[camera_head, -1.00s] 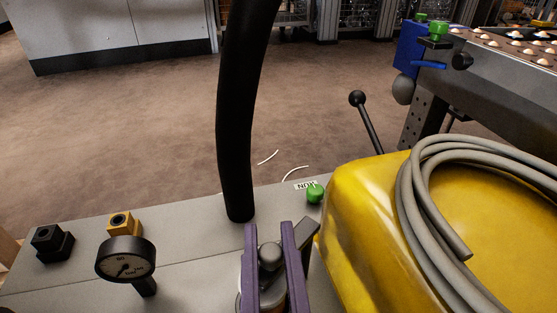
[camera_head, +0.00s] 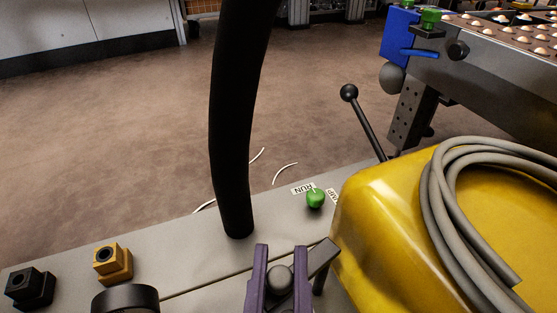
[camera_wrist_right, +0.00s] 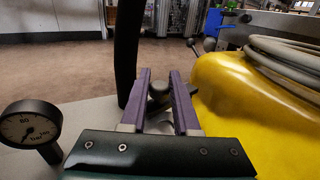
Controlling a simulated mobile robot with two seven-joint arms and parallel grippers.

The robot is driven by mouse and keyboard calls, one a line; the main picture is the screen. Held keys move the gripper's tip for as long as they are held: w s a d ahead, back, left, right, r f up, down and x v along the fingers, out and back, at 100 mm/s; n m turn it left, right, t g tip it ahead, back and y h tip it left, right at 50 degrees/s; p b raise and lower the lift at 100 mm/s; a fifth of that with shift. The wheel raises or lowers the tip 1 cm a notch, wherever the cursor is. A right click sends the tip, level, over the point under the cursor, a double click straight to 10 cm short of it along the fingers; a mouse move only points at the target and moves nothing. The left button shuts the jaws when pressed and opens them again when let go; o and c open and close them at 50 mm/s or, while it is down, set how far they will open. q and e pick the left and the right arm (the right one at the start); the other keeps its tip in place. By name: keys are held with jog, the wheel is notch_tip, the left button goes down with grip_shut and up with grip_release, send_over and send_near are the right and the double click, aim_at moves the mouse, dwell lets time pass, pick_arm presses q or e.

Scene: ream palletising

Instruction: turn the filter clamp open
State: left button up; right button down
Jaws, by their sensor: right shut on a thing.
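The filter clamp (camera_head: 322,257) shows as a dark grey bar with a rounded knob, near the bottom middle of the head view. My right gripper (camera_head: 281,252) has two purple fingers, one on each side of the knob, and is shut on it. The bar sticks out past the right finger, up and to the right. In the right wrist view the clamp's knob (camera_wrist_right: 158,90) sits between the purple fingers (camera_wrist_right: 160,76). The fingers and gripper body hide the clamp's lower part. My left gripper is not in view.
A black hose (camera_head: 232,130) rises just beyond the clamp. A yellow housing (camera_head: 380,225) with a coiled grey cable (camera_head: 432,210) stands close on the right. A green knob (camera_head: 315,198) is behind the clamp. A dial gauge (camera_wrist_right: 30,125) and a yellow block (camera_head: 112,262) are left.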

jog(key=shift+s+d, duration=0.1)
jog(key=c, duration=0.6)
grip_release()
jog(key=shift+c, duration=0.2)
jog(key=s+p, duration=0.2)
jog(key=s, duration=0.8)
jog(key=shift+c, duration=0.3)
